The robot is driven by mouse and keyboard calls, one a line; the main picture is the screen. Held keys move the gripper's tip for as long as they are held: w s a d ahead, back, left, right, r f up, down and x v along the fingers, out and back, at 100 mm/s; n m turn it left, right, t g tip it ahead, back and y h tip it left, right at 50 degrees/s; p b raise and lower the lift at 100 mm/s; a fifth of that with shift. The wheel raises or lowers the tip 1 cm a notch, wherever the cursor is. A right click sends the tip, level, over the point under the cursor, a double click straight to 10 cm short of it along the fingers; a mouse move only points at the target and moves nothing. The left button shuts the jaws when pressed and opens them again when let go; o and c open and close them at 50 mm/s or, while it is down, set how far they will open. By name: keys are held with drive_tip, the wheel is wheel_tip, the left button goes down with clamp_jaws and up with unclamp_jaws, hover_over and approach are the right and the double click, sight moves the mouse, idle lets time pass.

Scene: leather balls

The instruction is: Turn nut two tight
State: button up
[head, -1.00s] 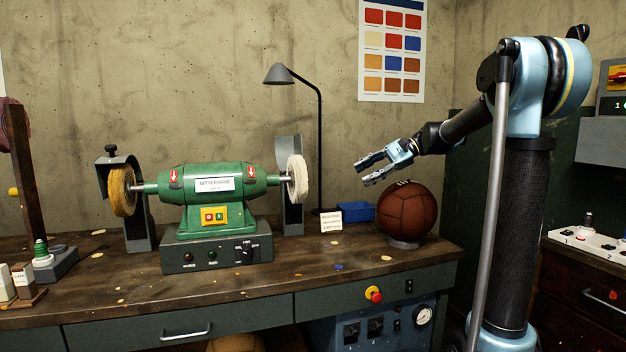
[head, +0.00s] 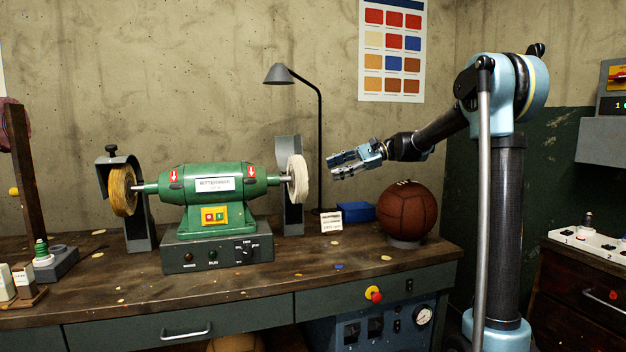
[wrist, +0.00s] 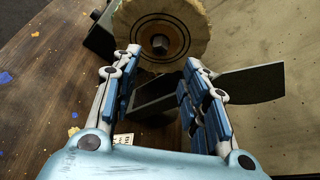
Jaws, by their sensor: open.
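A green bench grinder (head: 213,187) stands on the bench, with a tan wheel (head: 122,190) at its left end and a white buffing wheel (head: 298,180) at its right end. In the wrist view the buffing wheel's face (wrist: 190,20) shows a dark hex nut (wrist: 161,44) at its centre. No number shows on the nut, and I cannot make it out in the head view. My gripper (head: 331,166) is open and empty, to the right of the buffing wheel and apart from it. In the wrist view the nut appears between and beyond my fingertips.
A grey guard (head: 290,215) stands behind the buffing wheel. A black lamp (head: 320,130), a small card (head: 331,222), a blue box (head: 355,211) and a brown leather ball (head: 408,212) are nearby on the bench. The bench front (head: 200,295) is mostly clear.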

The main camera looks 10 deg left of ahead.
drive_tip(key=x, duration=0.9)
drive_tip(key=shift+s+a, duration=0.1)
drive_tip(key=shift+c, duration=0.6)
clamp_jaws()
